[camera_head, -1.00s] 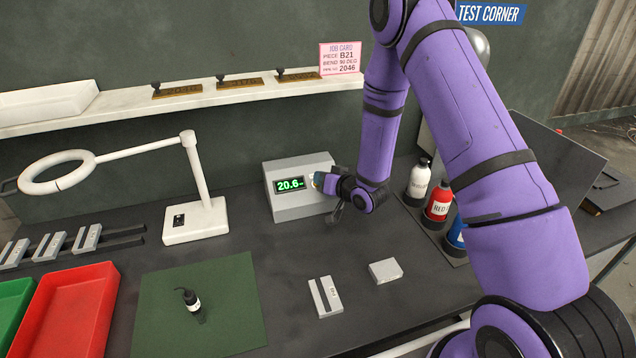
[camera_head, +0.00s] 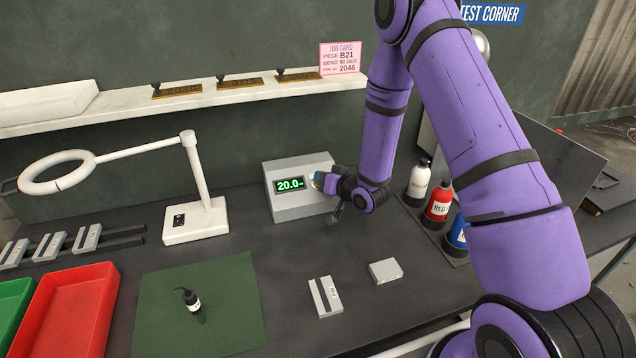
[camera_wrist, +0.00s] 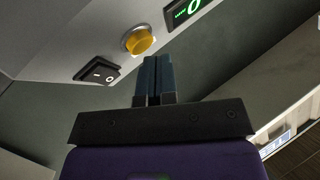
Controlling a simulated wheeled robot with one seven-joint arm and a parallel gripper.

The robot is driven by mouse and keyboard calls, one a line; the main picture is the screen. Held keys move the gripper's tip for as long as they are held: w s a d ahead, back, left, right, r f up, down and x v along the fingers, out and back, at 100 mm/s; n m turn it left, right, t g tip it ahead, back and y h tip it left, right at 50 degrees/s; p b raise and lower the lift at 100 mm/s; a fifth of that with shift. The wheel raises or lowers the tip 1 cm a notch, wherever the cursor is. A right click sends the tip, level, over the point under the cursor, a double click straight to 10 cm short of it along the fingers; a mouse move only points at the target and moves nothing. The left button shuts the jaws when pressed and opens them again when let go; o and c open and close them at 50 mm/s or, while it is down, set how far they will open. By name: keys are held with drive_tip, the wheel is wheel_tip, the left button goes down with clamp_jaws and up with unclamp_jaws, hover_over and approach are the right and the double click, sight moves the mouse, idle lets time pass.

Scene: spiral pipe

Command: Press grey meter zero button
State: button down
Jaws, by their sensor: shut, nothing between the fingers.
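The grey meter (camera_head: 300,203) stands at the back of the bench, and its green display (camera_head: 290,185) reads 20.0. In the wrist view a round yellow button (camera_wrist: 138,40) sits on the meter's face, between the display (camera_wrist: 186,10) and a black rocker switch (camera_wrist: 98,72). My gripper (camera_wrist: 154,60) is shut and empty, its fingertips just below and right of the button in the picture. I cannot tell whether they touch it. In the head view my gripper (camera_head: 318,181) is at the right part of the meter's face, and the button is hidden or too small to make out.
Labelled bottles (camera_head: 438,203) stand right of my wrist. A white ring lamp (camera_head: 195,222) is left of the meter.

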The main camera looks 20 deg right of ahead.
drive_tip(key=s+r, duration=0.3)
drive_tip(key=r, duration=0.2)
drive_tip(key=shift+s, duration=0.25)
idle(0.9)
drive_tip(key=s+d+r+g+h, duration=0.2)
drive_tip(key=s+d+r+h, duration=0.15)
drive_tip(key=r, duration=0.65)
drive_tip(key=s+d+r+g+h, duration=0.15)
drive_tip(key=s+r, duration=0.25)
drive_tip(key=r, duration=0.6)
drive_tip(key=s+r+g, duration=0.2)
drive_tip(key=s+r, duration=0.2)
drive_tip(key=s, duration=1)
drive_tip(key=s+d+r+g+h, duration=0.1)
drive_tip(key=s+r+g, duration=0.2)
drive_tip(key=s, duration=1.1)
wheel_tip(320, 180, up, 2)
drive_tip(key=shift+s+d+r+h, duration=0.15)
drive_tip(key=shift+r+h, duration=0.1)
drive_tip(key=shift+h, duration=0.05)
